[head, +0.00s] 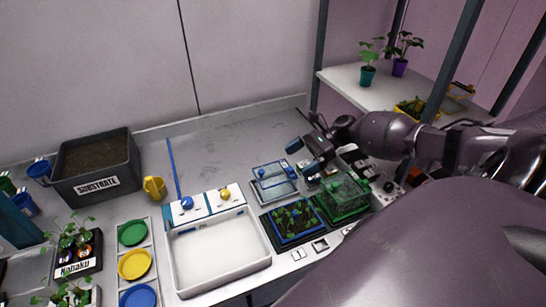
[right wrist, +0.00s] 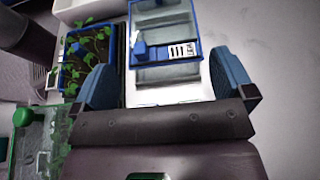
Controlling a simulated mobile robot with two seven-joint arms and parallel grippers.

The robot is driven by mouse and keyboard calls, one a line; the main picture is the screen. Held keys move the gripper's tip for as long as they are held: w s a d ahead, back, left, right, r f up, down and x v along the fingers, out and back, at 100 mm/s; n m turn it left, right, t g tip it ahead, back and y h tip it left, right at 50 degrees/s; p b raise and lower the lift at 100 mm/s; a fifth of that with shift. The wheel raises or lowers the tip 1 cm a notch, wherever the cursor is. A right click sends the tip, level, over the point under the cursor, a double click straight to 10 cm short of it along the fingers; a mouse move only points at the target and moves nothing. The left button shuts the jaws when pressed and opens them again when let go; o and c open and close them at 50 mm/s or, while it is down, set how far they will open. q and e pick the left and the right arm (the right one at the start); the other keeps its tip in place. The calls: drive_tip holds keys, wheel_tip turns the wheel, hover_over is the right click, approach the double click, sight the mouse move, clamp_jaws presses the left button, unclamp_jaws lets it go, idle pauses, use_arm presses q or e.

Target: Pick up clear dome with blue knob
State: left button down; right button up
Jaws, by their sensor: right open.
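The clear dome with blue knob (head: 272,180) is a see-through box with blue edging, standing on the bench behind the blue seedling tray. In the right wrist view the dome (right wrist: 170,45) lies ahead of the fingers, with blue parts and a barcode label on its near side. My right gripper (head: 304,158) is just to the right of the dome, its blue-padded fingers apart. In the right wrist view the gripper (right wrist: 164,85) is open, and nothing is clasped between the pads. My left gripper is not in view.
A blue-rimmed seedling tray (head: 321,234) stands in front of the dome. A green-edged clear dome (head: 345,198) stands to its right. A white tray (head: 222,254) is at the left front, with blue and yellow knobs behind it. The bench behind the dome is clear.

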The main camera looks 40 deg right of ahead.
sight(278, 172)
drive_tip(key=shift+x, duration=1.05)
drive_tip(key=b+x, duration=0.2)
drive_tip(key=x, duration=0.2)
drive_tip(key=shift+w+a+f, duration=0.1)
drive_tip(key=shift+w+a, duration=0.15)
drive_tip(key=shift+a, duration=0.1)
drive_tip(key=c, duration=0.6)
